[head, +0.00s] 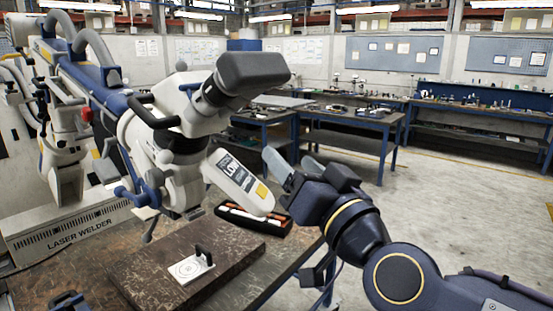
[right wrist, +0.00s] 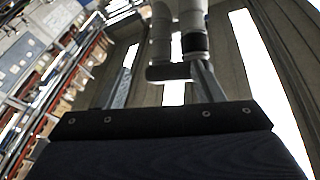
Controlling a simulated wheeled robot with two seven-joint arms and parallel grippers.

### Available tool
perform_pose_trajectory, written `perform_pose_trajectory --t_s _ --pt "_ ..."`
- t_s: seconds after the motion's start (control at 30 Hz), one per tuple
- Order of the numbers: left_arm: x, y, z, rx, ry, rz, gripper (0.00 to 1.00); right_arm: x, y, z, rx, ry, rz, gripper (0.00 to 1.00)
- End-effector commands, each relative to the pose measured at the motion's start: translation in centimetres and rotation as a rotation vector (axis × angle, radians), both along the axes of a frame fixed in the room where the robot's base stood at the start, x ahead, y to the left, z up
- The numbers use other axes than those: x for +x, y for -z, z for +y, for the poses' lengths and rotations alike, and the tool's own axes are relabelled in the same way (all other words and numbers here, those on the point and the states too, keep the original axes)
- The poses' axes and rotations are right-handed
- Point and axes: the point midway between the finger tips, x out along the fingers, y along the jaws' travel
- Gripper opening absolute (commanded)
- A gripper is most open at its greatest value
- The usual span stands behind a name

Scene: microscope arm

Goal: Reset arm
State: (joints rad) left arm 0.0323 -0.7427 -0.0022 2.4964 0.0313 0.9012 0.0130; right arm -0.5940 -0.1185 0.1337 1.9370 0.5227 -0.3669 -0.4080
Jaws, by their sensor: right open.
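The laser welder's microscope stands at left-centre in the head view. It has a pale head (head: 180,125), a dark grey box-like end (head: 252,70) at upper right and a white labelled panel (head: 238,180) slanting down. My right gripper (head: 292,163) is open and empty, just right of that panel, fingers pointing up and left. In the right wrist view, my open fingers (right wrist: 165,85) stand apart. A dark crossbar below pale cylinders (right wrist: 178,70) appears between their tips; I cannot tell its distance or whether it touches. My left gripper is not clearly seen.
Below the microscope, a brown block (head: 185,265) on the worktable carries a small white plate (head: 190,268) with a black upright. A black tray (head: 252,218) of orange-and-white items sits behind. A small dark blue item (head: 68,301) shows at bottom left. Floor (head: 470,215) at right is open.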

Motion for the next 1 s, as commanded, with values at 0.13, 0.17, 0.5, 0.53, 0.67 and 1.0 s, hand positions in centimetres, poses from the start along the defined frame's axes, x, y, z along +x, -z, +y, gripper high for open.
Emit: perform_pose_trajectory --t_s 0.13,0.17,0.5,0.53,0.67,1.0 --pt "0.0 0.0 0.0 0.0 0.0 0.0 0.36 -1.8 9.8 -6.4 -0.167 -0.026 0.266 0.61" --pt "0.0 0.0 0.0 0.0 0.0 0.0 0.36 -2.5 11.7 -7.4 -0.193 -0.029 0.325 0.61" --pt "0.0 0.0 0.0 0.0 0.0 0.0 0.36 -14.3 30.0 -16.2 -0.325 0.025 0.991 0.61" --pt "0.0 0.0 0.0 0.0 0.0 0.0 0.36 -15.3 30.9 -16.6 -0.328 0.032 1.035 0.61" --pt "0.0 0.0 0.0 0.0 0.0 0.0 0.36 -18.4 33.7 -17.5 -0.328 0.049 1.169 0.61" --pt "0.0 0.0 0.0 0.0 0.0 0.0 0.36 -19.4 34.4 -17.8 -0.328 0.055 1.212 0.61"
